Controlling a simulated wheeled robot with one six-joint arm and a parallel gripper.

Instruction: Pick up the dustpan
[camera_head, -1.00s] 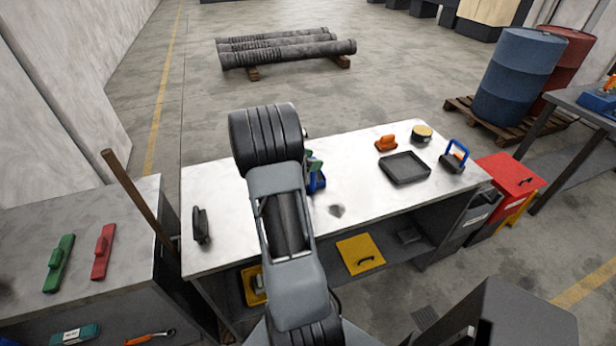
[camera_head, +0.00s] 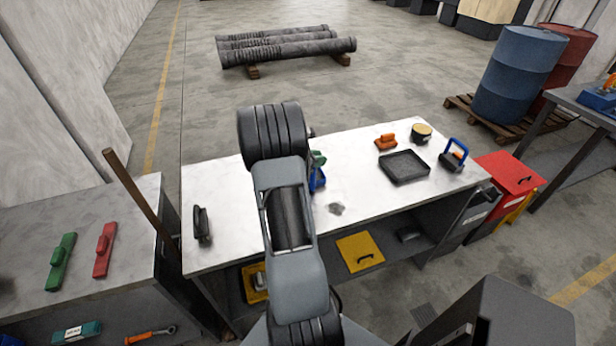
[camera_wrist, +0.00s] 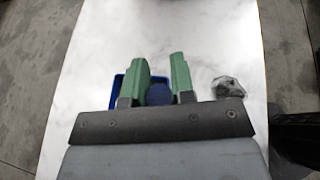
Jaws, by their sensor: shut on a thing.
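A blue dustpan (camera_wrist: 118,84) is at my gripper (camera_wrist: 160,68) in the wrist view. Its edge shows left of the left green finger, and a blue part (camera_wrist: 160,95) lies between the two fingers. My gripper is shut on it. In the head view my arm hides most of it; a strip of the blue dustpan (camera_head: 318,182) and a green finger of my gripper (camera_head: 318,158) show past the arm, over the white worktop. I cannot tell whether the dustpan touches the worktop.
The workbench (camera_head: 355,185) holds a black tray (camera_head: 404,167), an orange-handled brush (camera_head: 385,141), a round tin (camera_head: 421,133), a blue-handled tool (camera_head: 453,154) and a black tool (camera_head: 202,225). A wooden pole (camera_head: 140,195) leans at left.

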